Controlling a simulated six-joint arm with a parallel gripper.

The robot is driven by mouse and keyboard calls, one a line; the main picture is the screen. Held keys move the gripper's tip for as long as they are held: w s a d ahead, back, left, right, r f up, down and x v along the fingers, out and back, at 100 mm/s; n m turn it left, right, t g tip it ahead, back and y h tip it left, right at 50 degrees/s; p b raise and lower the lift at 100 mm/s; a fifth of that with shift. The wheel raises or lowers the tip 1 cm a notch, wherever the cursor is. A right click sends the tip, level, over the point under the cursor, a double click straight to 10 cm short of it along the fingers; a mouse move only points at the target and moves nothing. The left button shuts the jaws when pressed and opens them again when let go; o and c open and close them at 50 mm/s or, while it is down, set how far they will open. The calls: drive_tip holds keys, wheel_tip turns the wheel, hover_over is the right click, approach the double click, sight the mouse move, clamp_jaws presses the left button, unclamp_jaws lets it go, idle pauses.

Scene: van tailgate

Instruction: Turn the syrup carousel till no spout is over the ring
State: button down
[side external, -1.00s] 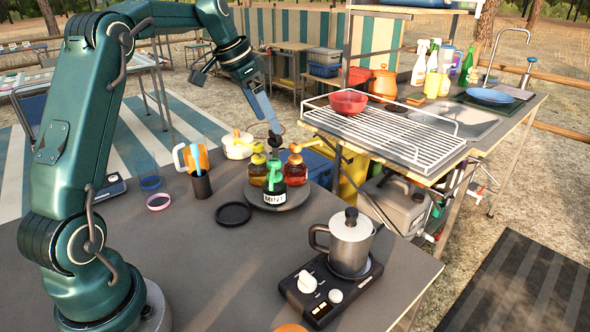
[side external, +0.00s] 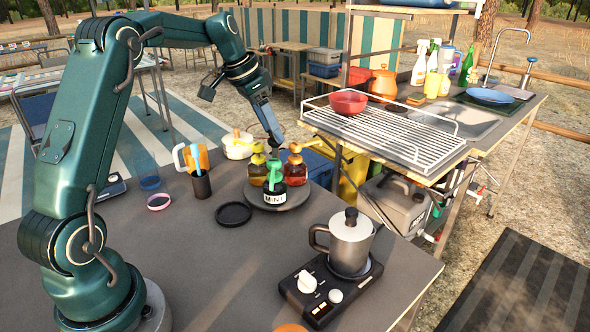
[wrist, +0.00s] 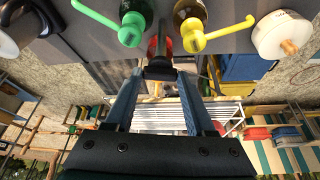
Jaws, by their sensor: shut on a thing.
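The syrup carousel (side external: 290,205) is a dark round turntable on the table. It carries a green-pump bottle labelled MINT (side external: 275,195), an amber bottle with a yellow pump (side external: 258,174) and a red-orange bottle (side external: 295,173). My gripper (side external: 276,143) reaches down over its middle, shut on the dark centre knob (wrist: 160,70). In the wrist view, the green spout (wrist: 107,23) points left and the yellow spout (wrist: 232,34) points right. A flat black ring (side external: 233,213) lies at the carousel's front left. I cannot tell which spout, if any, overhangs it.
A moka pot (side external: 350,245) stands on a burner (side external: 318,292) at the front right. An orange mug (side external: 188,157), a dark cup (side external: 201,186), a pink band (side external: 158,201) and a white pot (side external: 238,146) stand left of the carousel.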

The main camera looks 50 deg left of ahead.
drive_tip(key=shift+d+n+y, duration=0.1)
drive_tip(key=shift+n+y, duration=0.3)
drive_tip(key=shift+n, duration=0.5)
drive_tip(key=shift+c, duration=1.2)
unclamp_jaws()
drive_tip(key=v, duration=0.5)
drive_tip(key=shift+r, duration=0.1)
